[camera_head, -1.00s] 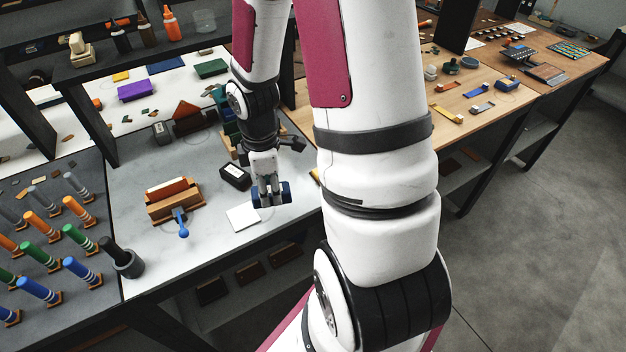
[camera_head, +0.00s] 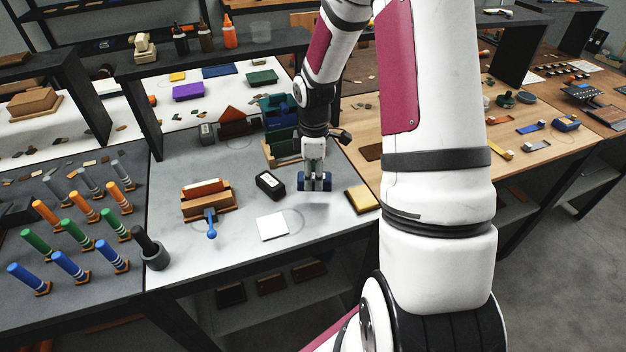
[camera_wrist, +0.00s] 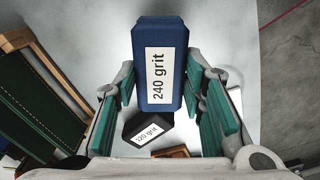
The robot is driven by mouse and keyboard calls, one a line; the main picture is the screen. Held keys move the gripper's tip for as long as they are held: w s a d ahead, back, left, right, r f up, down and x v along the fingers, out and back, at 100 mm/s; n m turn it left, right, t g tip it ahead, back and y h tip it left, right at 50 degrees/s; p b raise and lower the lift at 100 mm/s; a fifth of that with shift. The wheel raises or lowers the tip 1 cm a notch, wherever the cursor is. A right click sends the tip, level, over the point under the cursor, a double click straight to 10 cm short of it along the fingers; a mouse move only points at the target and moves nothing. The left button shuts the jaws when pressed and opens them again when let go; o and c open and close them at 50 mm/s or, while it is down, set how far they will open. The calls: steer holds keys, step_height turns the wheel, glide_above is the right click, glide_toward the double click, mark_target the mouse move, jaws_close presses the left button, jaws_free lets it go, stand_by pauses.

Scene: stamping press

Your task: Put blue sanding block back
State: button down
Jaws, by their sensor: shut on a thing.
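The blue sanding block (camera_wrist: 160,60) carries a white "240 grit" label. It sits between the green-padded fingers of my gripper (camera_wrist: 165,100) in the wrist view, and my gripper is shut on it. In the head view the blue block (camera_head: 302,182) shows at both sides of my gripper (camera_head: 315,178), over the grey worktop (camera_head: 335,245). I cannot tell exactly how high it is held. A black block (camera_head: 268,184) rests just left of it; in the wrist view this block (camera_wrist: 143,130) reads "120 grit".
A white square (camera_head: 272,226) lies in front, beside a faint circle outline. A yellow block (camera_head: 361,198) is to the right.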

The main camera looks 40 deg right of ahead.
mark_target(313, 180)
steer(key=shift+w+d, duration=0.25)
steer(key=shift+w, duration=0.3)
steer(key=shift+w+d+f, duration=0.1)
steer(key=shift+w+f, duration=0.1)
steer(key=shift+f, duration=1.6)
steer(key=shift+f, duration=0.1)
steer(key=c, duration=1)
jaws_free()
steer(key=shift+c, duration=0.2)
